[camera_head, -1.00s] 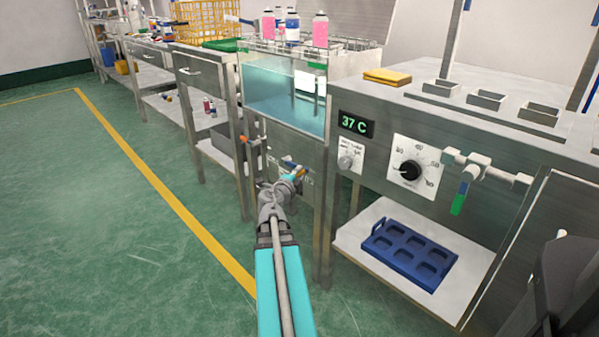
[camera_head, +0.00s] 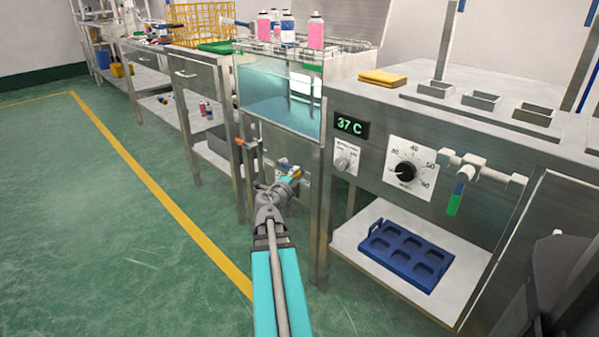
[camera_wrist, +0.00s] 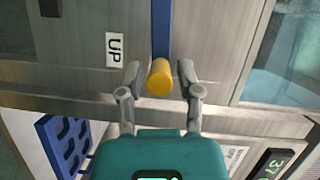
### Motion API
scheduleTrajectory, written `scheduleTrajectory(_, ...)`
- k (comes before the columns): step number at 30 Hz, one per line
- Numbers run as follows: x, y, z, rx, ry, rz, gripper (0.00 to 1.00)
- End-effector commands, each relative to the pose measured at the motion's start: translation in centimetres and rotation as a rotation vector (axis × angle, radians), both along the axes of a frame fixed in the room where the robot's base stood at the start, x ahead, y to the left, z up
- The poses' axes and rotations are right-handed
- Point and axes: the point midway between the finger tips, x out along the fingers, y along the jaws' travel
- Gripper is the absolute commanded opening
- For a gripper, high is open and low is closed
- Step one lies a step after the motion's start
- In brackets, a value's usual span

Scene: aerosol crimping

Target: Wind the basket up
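The winding crank shows in the wrist view as a blue arm (camera_wrist: 162,28) with a yellow knob (camera_wrist: 160,78) at its lower end. A white "UP" label (camera_wrist: 115,49) is on the steel panel to its left. My gripper (camera_wrist: 159,68) has one finger on each side of the knob, with small gaps visible, so it looks open around it. In the head view, my gripper (camera_head: 285,182) is at the front panel under the water bath (camera_head: 280,100) and partly hides the crank. Pink and blue-white cans stand at the bath's top in a wire rack (camera_head: 262,46), apparently the basket.
A bench with a 37 C display (camera_head: 351,126), a dial (camera_head: 406,171) and a valve handle (camera_head: 461,190) stands right of the bath. A blue tray (camera_head: 406,254) lies on its lower shelf. A yellow wire crate (camera_head: 205,24) is farther back. The floor left is clear.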

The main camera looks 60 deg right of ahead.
Motion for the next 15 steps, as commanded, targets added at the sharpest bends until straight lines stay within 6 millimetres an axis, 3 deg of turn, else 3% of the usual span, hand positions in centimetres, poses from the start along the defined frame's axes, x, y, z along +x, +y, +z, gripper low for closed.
scheduleTrajectory(1,0.1,0.1,0.1,0.002,0.005,0.001,0.27)
scheduleTrajectory(6,1.1,1.0,0.1,0.02,0.049,0.006,0.0)
scheduleTrajectory(15,3.9,3.6,0.9,0.101,0.253,0.013,0.0)
